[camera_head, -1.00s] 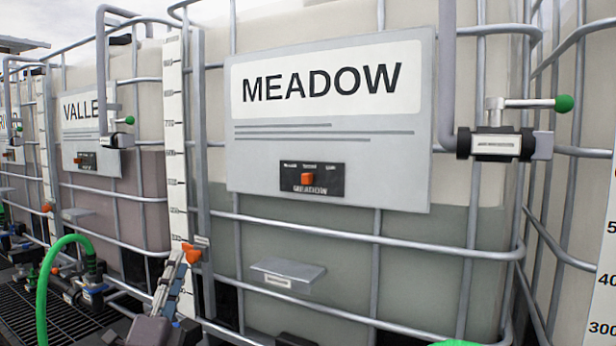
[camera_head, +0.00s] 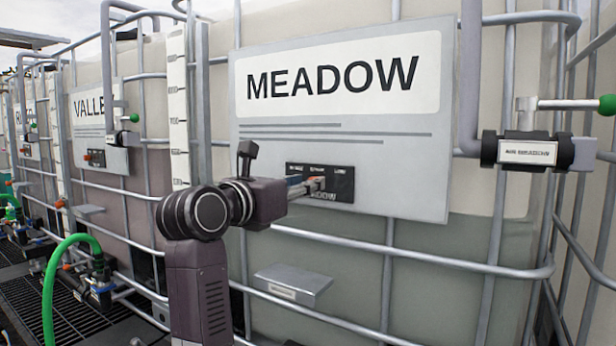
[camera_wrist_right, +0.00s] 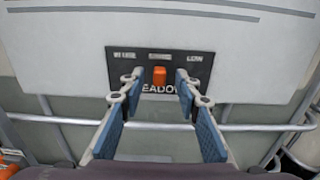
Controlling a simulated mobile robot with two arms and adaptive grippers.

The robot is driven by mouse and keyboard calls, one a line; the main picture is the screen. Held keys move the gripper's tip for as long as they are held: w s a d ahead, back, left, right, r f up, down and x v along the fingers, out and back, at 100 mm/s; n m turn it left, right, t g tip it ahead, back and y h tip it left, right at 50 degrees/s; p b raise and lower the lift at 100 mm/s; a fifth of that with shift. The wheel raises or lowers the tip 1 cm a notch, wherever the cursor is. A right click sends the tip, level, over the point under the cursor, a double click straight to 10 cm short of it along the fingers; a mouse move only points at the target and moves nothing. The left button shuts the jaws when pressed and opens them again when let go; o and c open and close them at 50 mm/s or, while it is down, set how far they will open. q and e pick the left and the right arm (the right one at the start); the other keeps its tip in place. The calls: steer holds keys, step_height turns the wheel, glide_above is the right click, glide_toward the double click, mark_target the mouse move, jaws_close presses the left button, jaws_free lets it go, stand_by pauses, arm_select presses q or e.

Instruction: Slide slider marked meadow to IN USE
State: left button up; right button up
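The meadow slider is an orange knob (camera_wrist_right: 159,75) on a black panel (camera_wrist_right: 202,72) marked MEADOW. In the right wrist view the knob sits in the middle, under the centre label; the left label reads IN USE and the right one seems to read LOW. In the head view the panel (camera_head: 343,190) is on the white MEADOW sign (camera_head: 433,120), and the gripper partly covers it. My right gripper (camera_head: 314,184) is at the panel. In the wrist view its blue-padded fingers (camera_wrist_right: 157,84) are open, one on each side of the knob, with gaps. My left gripper is not in view.
A metal cage bar (camera_wrist_right: 240,127) runs below the sign. A small grey ledge (camera_head: 293,284) juts out lower down. A valve with a green-tipped handle (camera_head: 528,150) is at the right. The VALLEY tank's sign (camera_head: 96,108) is at the left.

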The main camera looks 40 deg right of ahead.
steer(key=shift+x, duration=0.85)
jaws_close()
